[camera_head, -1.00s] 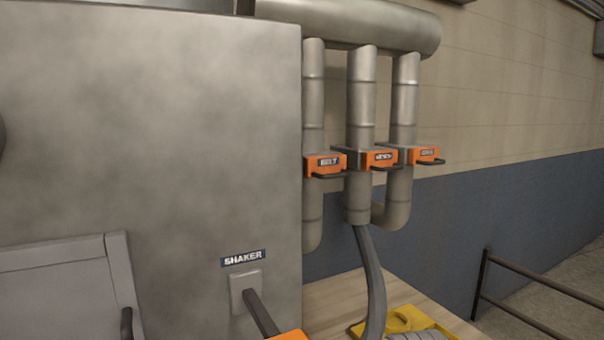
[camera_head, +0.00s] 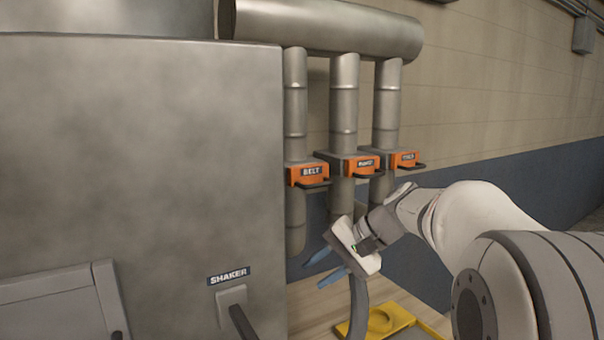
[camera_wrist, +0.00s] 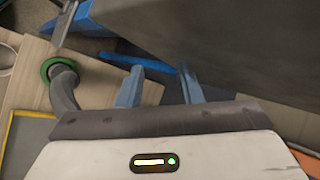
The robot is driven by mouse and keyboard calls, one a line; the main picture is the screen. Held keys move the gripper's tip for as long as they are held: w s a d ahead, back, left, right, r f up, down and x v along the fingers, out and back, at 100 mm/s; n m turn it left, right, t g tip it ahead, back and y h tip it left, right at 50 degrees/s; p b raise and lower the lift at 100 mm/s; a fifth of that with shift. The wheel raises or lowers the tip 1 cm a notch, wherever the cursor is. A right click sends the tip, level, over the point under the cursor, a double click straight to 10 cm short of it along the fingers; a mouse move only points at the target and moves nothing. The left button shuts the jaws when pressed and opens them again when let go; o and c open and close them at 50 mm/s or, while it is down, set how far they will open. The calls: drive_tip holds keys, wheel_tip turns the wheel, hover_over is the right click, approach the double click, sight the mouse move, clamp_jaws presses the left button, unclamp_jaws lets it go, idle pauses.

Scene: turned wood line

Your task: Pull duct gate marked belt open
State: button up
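The duct gate marked BELT (camera_head: 308,172) is an orange block with a dark handle (camera_head: 313,185), on the leftmost of three grey vertical pipes in the head view. Two similar orange gates sit to its right, the middle one (camera_head: 362,165) and the right one (camera_head: 404,159). My gripper (camera_head: 325,266) is below the BELT gate, apart from it, its blue fingers pointing left. In the wrist view the two fingers (camera_wrist: 158,88) are spread with nothing between them. The BELT gate cannot be made out in the wrist view.
A large grey cabinet (camera_head: 130,150) with a SHAKER label (camera_head: 229,276) and lever stands close on the left. A grey hose hangs behind my gripper. A yellow holder (camera_head: 385,318) lies on the wooden bench (camera_head: 312,305) below.

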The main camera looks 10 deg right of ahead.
drive_tip(key=w+d+r+t+y+p, duration=0.1)
drive_tip(key=w+d+r+t+y, duration=0.2)
drive_tip(key=w+r, duration=0.45)
drive_tip(key=y+p, duration=0.2)
drive_tip(key=y, duration=0.1)
approach(326, 184)
drive_tip(key=x, duration=0.4)
drive_tip(key=shift+w+f, duration=0.1)
drive_tip(key=p+x, duration=0.1)
drive_tip(key=x, duration=0.6)
drive_tip(key=shift+a, duration=0.15)
clamp_jaws()
